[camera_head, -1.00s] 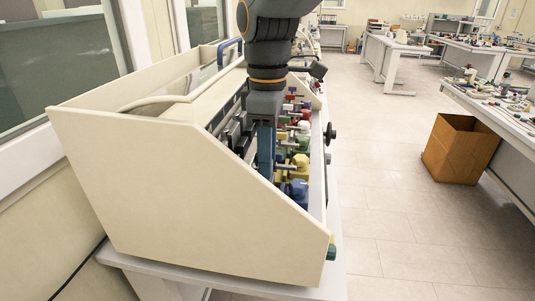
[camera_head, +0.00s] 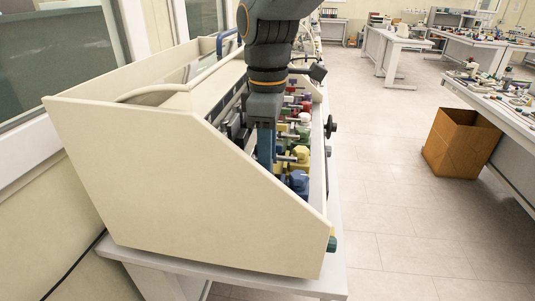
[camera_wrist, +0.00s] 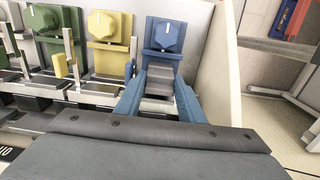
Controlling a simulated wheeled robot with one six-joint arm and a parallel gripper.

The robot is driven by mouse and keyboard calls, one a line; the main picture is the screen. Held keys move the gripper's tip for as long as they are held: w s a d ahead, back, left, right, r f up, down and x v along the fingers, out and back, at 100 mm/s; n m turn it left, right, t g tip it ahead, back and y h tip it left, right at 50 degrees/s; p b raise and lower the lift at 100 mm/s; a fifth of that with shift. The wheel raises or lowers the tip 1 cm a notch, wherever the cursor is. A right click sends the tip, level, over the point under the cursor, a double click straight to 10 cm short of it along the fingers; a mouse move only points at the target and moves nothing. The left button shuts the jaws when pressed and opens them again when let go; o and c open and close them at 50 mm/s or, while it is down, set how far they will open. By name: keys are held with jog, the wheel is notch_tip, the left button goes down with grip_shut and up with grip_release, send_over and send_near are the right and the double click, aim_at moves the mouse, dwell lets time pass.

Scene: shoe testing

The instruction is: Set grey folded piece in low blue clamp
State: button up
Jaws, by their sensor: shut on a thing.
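The low blue clamp (camera_wrist: 166,34) is a blue block with a faceted knob, at the right end of the row in the wrist view. It also shows in the head view (camera_head: 298,183) at the near end of the row. My gripper (camera_wrist: 161,82) has blue fingers shut on the grey folded piece (camera_wrist: 157,104). The piece lies between the fingers, just in front of the blue clamp's foot. I cannot tell whether its far end is inside the clamp. In the head view my gripper (camera_head: 265,150) points down beside the clamps, and the piece is hidden.
A yellow clamp (camera_wrist: 106,27) and a green clamp (camera_wrist: 52,22) stand left of the blue one, with metal bars between. The machine's cream side wall (camera_wrist: 220,70) rises close on the right. A cardboard box (camera_head: 460,142) stands on the floor, away from the machine.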

jog(key=shift+f, duration=0.1)
jog(key=o, duration=1.1)
jog(key=shift+r, duration=0.2)
notch_tip(320, 180, up, 6)
jog(key=shift+b, duration=1.05)
jog(key=shift+s+r, duration=0.1)
jog(key=shift+r, duration=0.65)
